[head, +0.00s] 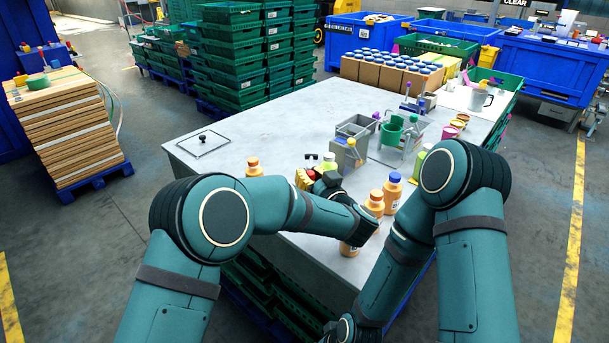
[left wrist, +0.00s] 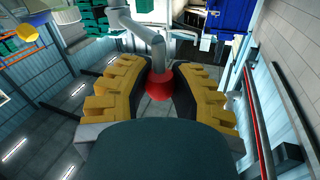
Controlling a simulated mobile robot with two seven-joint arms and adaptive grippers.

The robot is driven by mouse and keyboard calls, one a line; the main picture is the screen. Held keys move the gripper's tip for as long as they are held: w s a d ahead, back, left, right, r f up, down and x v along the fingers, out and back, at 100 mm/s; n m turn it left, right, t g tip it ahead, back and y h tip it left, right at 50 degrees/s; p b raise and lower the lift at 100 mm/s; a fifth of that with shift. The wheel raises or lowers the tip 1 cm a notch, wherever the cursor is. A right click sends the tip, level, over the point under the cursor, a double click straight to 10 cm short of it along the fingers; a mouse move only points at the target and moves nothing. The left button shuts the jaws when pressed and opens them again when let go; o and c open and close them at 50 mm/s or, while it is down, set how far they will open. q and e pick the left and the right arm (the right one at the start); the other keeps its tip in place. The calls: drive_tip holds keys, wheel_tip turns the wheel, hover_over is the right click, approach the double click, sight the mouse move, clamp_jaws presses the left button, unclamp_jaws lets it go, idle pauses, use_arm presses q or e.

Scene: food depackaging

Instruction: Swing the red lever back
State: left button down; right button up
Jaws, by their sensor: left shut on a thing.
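The red lever (left wrist: 158,86) shows in the left wrist view as a red knob on a grey bent rod, between my gripper's yellow fingers. My left gripper (left wrist: 159,90) is shut on it. In the head view, my left gripper (head: 305,178) is above the middle of the grey table (head: 250,118), and a small bit of red shows beside its yellow fingers. The lever's base and most of its rod are hidden in the head view. My right arm reaches down to the bottom edge of the head view, and its gripper is out of the picture.
Bottles with orange or blue caps (head: 392,190) stand near my left forearm, and one (head: 253,166) stands left of the gripper. Grey bins (head: 358,126) and a green container (head: 391,131) stand behind it. The table's back left is mostly clear around a black-handled plate (head: 203,143).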

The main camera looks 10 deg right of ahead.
use_arm(q)
drive_tip(key=c, duration=0.7)
unclamp_jaws()
drive_tip(key=shift+s, duration=0.1)
drive_tip(key=shift+c, duration=0.2)
drive_tip(key=shift+r, duration=0.1)
wheel_tip(320, 180, up, 10)
